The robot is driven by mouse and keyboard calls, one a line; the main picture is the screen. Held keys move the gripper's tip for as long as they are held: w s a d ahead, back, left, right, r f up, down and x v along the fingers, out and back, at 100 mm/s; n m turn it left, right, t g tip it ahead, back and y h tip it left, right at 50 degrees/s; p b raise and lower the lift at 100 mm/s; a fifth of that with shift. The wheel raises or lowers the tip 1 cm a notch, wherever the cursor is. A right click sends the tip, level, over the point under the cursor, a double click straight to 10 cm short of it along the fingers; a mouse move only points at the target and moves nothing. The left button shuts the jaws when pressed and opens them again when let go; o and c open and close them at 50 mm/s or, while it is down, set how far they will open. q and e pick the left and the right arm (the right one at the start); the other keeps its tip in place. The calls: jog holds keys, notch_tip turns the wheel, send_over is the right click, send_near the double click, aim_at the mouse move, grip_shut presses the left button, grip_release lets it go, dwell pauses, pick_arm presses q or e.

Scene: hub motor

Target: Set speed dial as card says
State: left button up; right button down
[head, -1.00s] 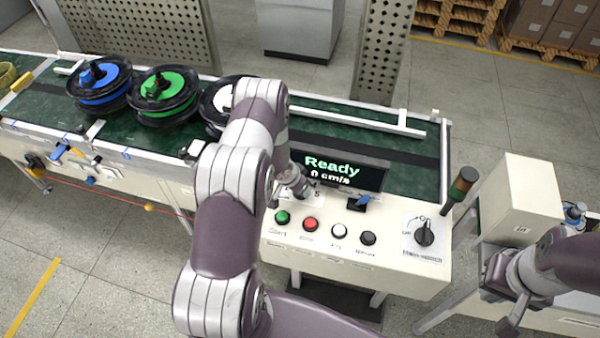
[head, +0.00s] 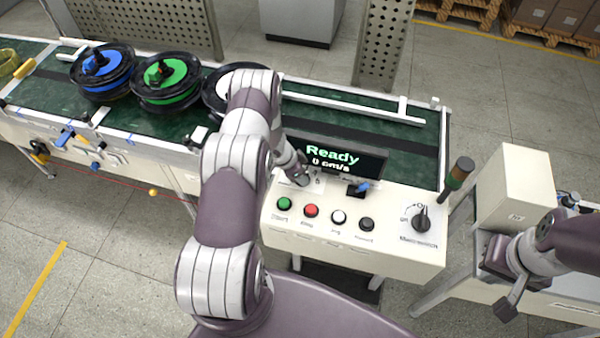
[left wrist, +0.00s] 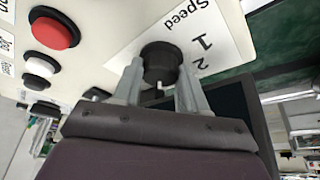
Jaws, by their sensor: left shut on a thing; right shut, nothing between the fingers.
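The black speed dial (left wrist: 160,62) is in the left wrist view, on a white plate (left wrist: 205,30) printed "Speed", "1" and "2". My left gripper (left wrist: 160,84) is shut on the dial, one finger on each side. A small white mark shows on the dial's near side; I cannot tell which number it points to. In the head view my left gripper (head: 301,178) hides the dial. The display (head: 335,158) reads "Ready" and "0 cm/s". My right gripper (head: 508,303) is shut and empty at the lower right. I cannot make out a card with a readable setting.
The panel has green (head: 284,204), red (head: 311,211), white (head: 338,217) and black (head: 366,224) buttons, a rotary switch (head: 421,220) and a blue-tipped lever (head: 360,188). Blue (head: 103,70) and green (head: 166,82) hubs lie on the conveyor. A signal lamp (head: 459,175) stands at the right.

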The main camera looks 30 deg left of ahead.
pick_arm(q)
jog(key=o, duration=1.1)
jog(key=shift+c, duration=0.2)
